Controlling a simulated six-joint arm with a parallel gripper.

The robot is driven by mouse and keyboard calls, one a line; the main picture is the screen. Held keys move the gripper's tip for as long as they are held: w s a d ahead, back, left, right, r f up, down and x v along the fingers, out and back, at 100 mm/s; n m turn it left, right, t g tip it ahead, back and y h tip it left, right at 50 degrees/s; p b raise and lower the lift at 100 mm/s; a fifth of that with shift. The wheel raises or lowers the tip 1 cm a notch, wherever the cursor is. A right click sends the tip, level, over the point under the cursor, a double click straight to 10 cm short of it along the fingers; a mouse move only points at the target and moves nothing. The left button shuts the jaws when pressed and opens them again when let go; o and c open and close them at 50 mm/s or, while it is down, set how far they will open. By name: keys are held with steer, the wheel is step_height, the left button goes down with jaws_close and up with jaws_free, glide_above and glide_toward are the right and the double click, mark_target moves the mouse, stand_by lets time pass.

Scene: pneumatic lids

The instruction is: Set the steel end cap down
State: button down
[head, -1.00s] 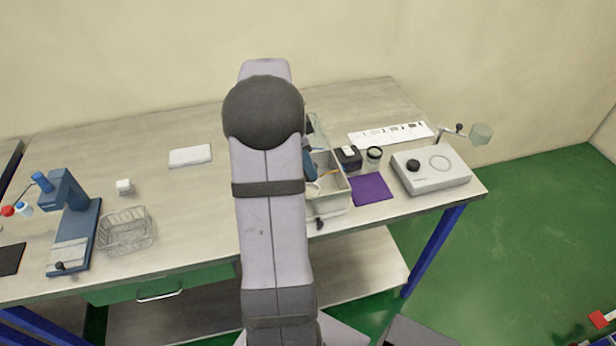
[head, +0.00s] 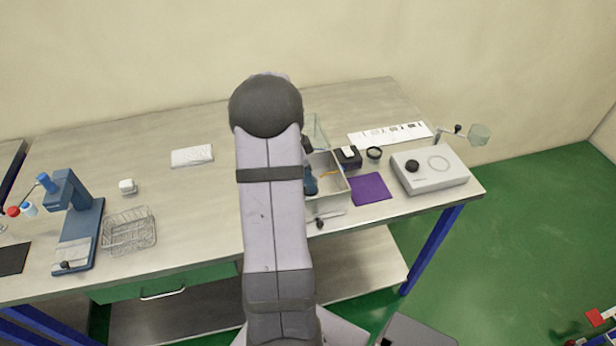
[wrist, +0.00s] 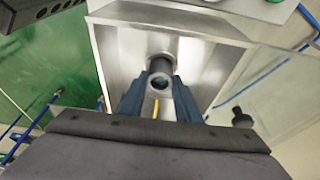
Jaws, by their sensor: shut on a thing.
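In the wrist view my gripper (wrist: 159,90) is shut on a small round part, the steel end cap (wrist: 160,84), with a pale metal rim around a dark centre. A dark cylindrical shape shows directly beyond it, and I cannot tell whether it belongs to the cap. Both are over the inside of a grey-walled bin (wrist: 215,75). In the head view the bin (head: 347,200) stands right of my arm. One blue finger of my gripper (head: 310,182) shows at its left side; the cap is hidden there.
A yellow-orange item (head: 328,174) lies in the bin. Right of it are a purple mat (head: 371,188), a dark round jar (head: 374,154) and a white device (head: 430,172). A wire basket (head: 130,232) and blue press (head: 75,220) stand left. The table between basket and arm is clear.

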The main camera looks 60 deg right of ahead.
steer(key=c, duration=1.7)
jaws_free()
steer(key=shift+f, duration=0.15)
steer(key=shift+c, duration=0.2)
steer(key=o, duration=0.4)
steer(key=shift+o, duration=0.2)
steer(key=shift+r, duration=0.25)
steer(key=shift+w+r, duration=0.15)
steer(key=shift+r, duration=0.1)
steer(key=b+v, duration=0.4)
steer(key=v, duration=0.7)
steer(key=shift+r, duration=0.2)
steer(key=shift+a, duration=0.15)
